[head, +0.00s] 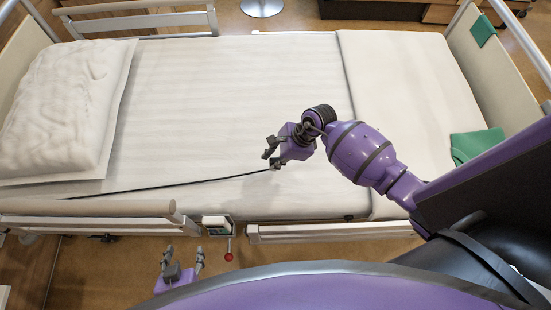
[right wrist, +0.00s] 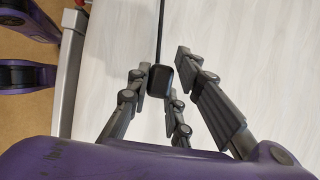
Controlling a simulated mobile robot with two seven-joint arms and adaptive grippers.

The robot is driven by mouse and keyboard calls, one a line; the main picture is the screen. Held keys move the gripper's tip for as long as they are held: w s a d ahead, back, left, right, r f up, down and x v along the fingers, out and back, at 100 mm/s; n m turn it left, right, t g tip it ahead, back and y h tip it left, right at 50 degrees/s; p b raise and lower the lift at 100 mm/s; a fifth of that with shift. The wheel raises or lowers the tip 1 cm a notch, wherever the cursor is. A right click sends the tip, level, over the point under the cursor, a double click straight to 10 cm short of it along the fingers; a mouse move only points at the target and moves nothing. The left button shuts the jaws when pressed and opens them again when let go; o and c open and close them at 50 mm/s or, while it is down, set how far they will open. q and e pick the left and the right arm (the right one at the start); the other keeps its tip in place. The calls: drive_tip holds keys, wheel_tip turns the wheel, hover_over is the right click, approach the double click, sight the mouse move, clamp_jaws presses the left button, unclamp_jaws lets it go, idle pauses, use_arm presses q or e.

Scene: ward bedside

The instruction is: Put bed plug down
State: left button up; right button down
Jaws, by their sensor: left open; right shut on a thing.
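The bed plug (right wrist: 160,81) is a small black block on a dark cable (head: 190,184). In the right wrist view it sits between the fingers of my right gripper (right wrist: 166,88). In the head view my right gripper (head: 271,158) is over the near half of the bed, shut on the plug, which is mostly hidden there by the fingers. I cannot tell whether the plug touches the mattress. My left gripper (head: 184,256) is open and empty, low in front of the bed's near side.
The white mattress (head: 230,80) is mostly bare around the plug. A pillow (head: 62,110) lies at the left, a folded blanket (head: 400,75) and green cloth (head: 475,144) at the right. Near bed rails (head: 90,208) and a small box with a red knob (head: 217,225) edge the bed.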

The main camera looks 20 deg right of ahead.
use_arm(q)
drive_tip(key=shift+a, duration=0.1)
use_arm(e)
drive_tip(key=shift+f+b, duration=0.35)
drive_tip(key=shift+f, duration=0.25)
use_arm(q)
drive_tip(key=shift+s+a+f, duration=0.25)
drive_tip(key=shift+s+f, duration=0.15)
use_arm(e)
drive_tip(key=c, duration=1.6)
unclamp_jaws()
drive_tip(key=shift+r, duration=0.1)
use_arm(q)
drive_tip(key=shift+w+d+r, duration=0.1)
drive_tip(key=shift+w+d, duration=0.05)
drive_tip(key=shift+d, duration=0.05)
